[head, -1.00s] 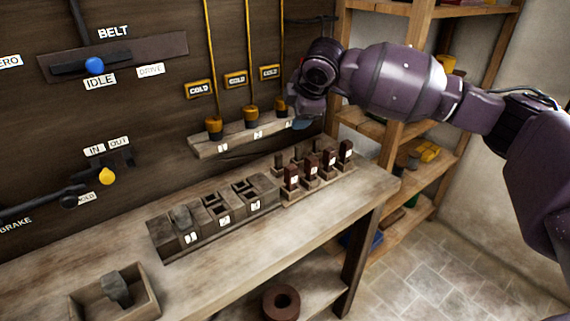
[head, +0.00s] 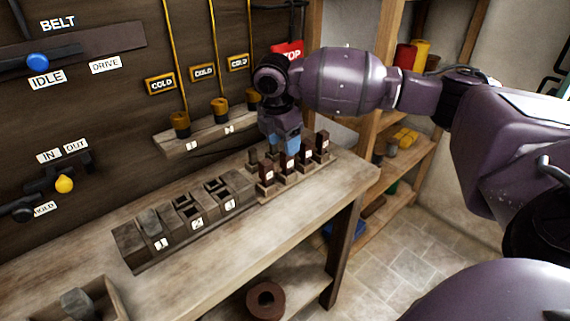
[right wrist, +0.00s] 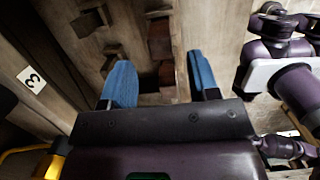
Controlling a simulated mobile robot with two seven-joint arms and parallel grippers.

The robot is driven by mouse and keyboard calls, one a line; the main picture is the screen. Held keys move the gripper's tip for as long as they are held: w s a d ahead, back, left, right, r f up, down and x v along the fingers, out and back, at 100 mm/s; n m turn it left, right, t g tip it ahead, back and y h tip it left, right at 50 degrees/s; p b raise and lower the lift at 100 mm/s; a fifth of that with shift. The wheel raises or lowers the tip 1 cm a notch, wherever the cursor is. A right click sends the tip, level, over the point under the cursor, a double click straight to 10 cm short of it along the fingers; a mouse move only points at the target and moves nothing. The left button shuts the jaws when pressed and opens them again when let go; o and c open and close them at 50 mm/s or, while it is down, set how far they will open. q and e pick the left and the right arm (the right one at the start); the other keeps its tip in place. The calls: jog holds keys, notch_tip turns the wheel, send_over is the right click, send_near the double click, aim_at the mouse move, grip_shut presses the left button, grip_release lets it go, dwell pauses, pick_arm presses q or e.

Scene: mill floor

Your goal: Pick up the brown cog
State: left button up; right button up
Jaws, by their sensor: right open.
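A brown round piece with a hole (head: 265,300) lies on the shelf under the bench in the head view; I cannot make out teeth on it. My right gripper (head: 282,143) points down with blue fingers over the back of a rack of dark red-brown upright blocks (head: 287,164) on the bench. In the right wrist view the right gripper (right wrist: 160,75) is open. A brown block (right wrist: 167,75) shows between its fingers, and I cannot tell how far below. My left gripper is not in view.
A slotted grey block holder (head: 195,222) stands left of the rack. A small ledge (head: 205,133) with rods marked COLD is on the wall behind. A wooden tray (head: 110,300) is at the front left. Wooden shelves (head: 425,165) stand at right.

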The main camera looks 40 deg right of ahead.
aim_at(287, 165)
jog(key=shift+d+f+b, duration=0.25)
jog(key=shift+f, duration=0.7)
jog(key=shift+d+f+b, duration=0.2)
jog(key=shift+f+b, duration=0.05)
jog(key=shift+f, duration=0.75)
jog(key=shift+d+f+b, duration=0.25)
jog(key=shift+f, duration=0.7)
jog(key=shift+r, duration=0.1)
jog(key=c, duration=1)
